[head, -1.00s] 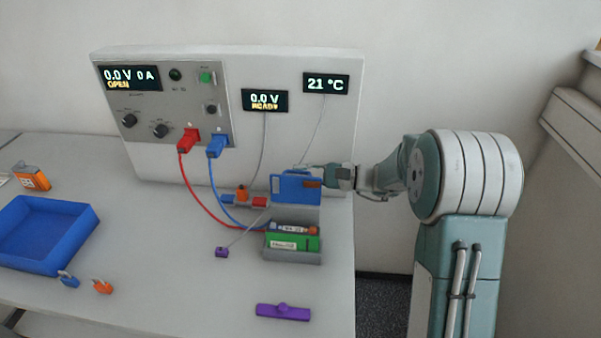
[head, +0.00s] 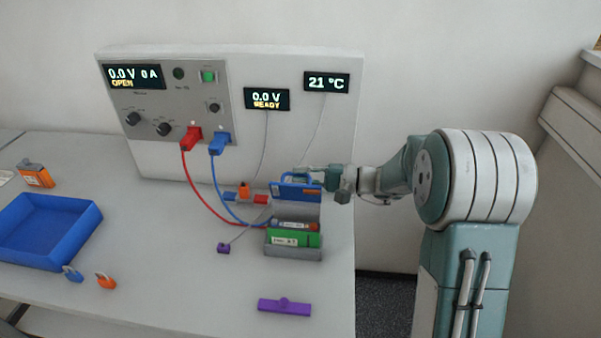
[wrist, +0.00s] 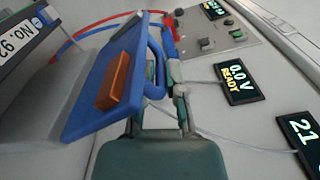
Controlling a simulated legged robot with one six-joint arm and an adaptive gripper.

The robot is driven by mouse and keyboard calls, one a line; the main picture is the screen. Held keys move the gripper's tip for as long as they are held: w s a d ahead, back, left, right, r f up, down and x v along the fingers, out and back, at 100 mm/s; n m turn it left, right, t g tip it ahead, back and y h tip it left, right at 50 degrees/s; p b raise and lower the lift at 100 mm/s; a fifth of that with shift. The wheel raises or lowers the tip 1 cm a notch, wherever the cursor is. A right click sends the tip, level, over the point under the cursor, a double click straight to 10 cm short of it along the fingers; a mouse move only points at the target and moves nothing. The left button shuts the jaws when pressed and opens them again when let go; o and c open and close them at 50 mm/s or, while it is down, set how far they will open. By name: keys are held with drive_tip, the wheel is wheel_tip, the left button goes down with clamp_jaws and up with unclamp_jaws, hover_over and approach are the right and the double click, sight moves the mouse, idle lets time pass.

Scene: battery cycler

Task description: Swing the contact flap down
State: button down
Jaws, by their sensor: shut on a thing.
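The contact flap (head: 298,193) is a blue plate with an orange block on its face, hinged at the back of a grey cell holder (head: 292,253). It stands raised and tilted forward, above the holder. In the wrist view the flap (wrist: 88,98) fills the left, with its blue handle (wrist: 156,62) on the back side. My gripper (head: 320,179) is at the flap's upper right; in the wrist view my gripper (wrist: 168,80) is shut on the handle. A cell with an orange end (head: 296,225) lies in the holder, behind a green labelled part (head: 292,239).
Red (head: 188,180) and blue (head: 217,185) cables run from the cycler panel to the holder. A purple sensor (head: 223,248) and purple bar (head: 284,306) lie nearby. A blue tray (head: 45,262) is at left.

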sight(300, 194)
drive_tip(key=s+n, duration=0.2)
drive_tip(key=n, duration=0.1)
drive_tip(key=shift+s+a+f+n, duration=0.15)
drive_tip(key=shift+s+f+n, duration=0.05)
drive_tip(key=shift+f+n, duration=0.1)
drive_tip(key=s+n, duration=0.1)
drive_tip(key=s+f+n, duration=0.1)
drive_tip(key=n, duration=0.1)
drive_tip(key=shift+a+n, duration=0.15)
drive_tip(key=shift+n, duration=0.15)
drive_tip(key=n, duration=0.2)
drive_tip(key=s+f+n, duration=0.1)
drive_tip(key=shift+s+a+f+n, duration=0.1)
drive_tip(key=shift+s+a+n, duration=0.05)
drive_tip(key=shift+s+n, duration=0.2)
drive_tip(key=shift+s+a+f+n, duration=0.1)
drive_tip(key=shift+s+f+n, duration=0.25)
drive_tip(key=shift+n, duration=0.55)
drive_tip(key=shift+s+f+n, duration=0.1)
drive_tip(key=shift+f+n, duration=0.35)
drive_tip(key=shift+n, duration=0.4)
drive_tip(key=shift+f, duration=0.15)
drive_tip(key=c, duration=0.8)
unclamp_jaws()
drive_tip(key=shift+o, duration=0.4)
drive_tip(key=shift+d, duration=0.25)
drive_tip(key=shift+a, duration=0.25)
